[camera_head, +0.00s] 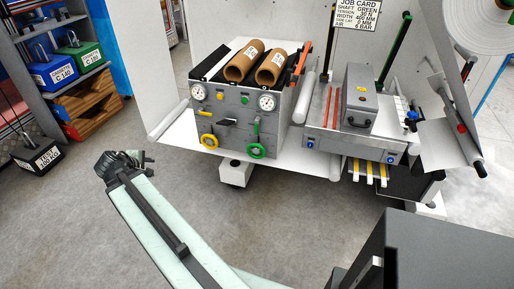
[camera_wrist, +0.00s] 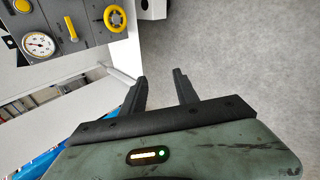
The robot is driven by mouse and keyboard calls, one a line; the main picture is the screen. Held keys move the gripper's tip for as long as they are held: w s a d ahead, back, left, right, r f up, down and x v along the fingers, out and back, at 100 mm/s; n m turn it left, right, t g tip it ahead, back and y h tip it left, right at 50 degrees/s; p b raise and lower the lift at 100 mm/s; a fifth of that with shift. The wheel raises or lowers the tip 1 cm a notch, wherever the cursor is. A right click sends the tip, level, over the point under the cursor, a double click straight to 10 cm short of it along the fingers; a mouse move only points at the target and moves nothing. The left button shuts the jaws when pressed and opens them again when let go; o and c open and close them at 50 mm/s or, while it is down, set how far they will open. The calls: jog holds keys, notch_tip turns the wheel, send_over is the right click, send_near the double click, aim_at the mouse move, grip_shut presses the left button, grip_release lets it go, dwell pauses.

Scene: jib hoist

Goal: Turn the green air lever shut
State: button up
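The grey control panel (camera_head: 228,124) stands at the centre of the head view. A small green lever (camera_head: 256,128) shows on its right half, above a green handwheel (camera_head: 256,151); it looks roughly upright, but is too small to judge exactly. A yellow lever (camera_head: 205,113) and yellow handwheel (camera_head: 209,141) are on the left half. In the wrist view, the yellow lever (camera_wrist: 71,28) and yellow handwheel (camera_wrist: 115,18) show at the upper left; the green lever is out of that view. My gripper (camera_wrist: 158,86) is open and empty, apart from the panel, left and front of it.
Pressure gauges (camera_head: 267,102) sit on the panel, with cardboard rolls (camera_head: 272,67) above. A bench with a grey box (camera_head: 360,98) stands to the right. The floor (camera_head: 100,215) before the panel is clear.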

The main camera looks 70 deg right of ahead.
jog(key=s+d+f+n+h+b, duration=0.25)
jog(key=s+d+b, duration=0.2)
jog(key=d, duration=0.55)
jog(key=s+d+f+n+h+b, duration=0.2)
jog(key=s+d+h+b, duration=0.15)
jog(key=s+d, duration=0.45)
jog(key=n+g+h+b, duration=0.1)
jog(key=n+h+b, duration=0.3)
jog(key=n+b, duration=0.6)
send_near(256, 127)
jog(key=d, duration=0.8)
jog(key=w+d+p, duration=0.1)
jog(key=d, duration=0.1)
jog(key=shift+d+r, duration=0.1)
jog(key=shift+d, duration=0.25)
jog(key=shift+a, duration=0.1)
grip_shut()
jog(key=shift+n, duration=0.25)
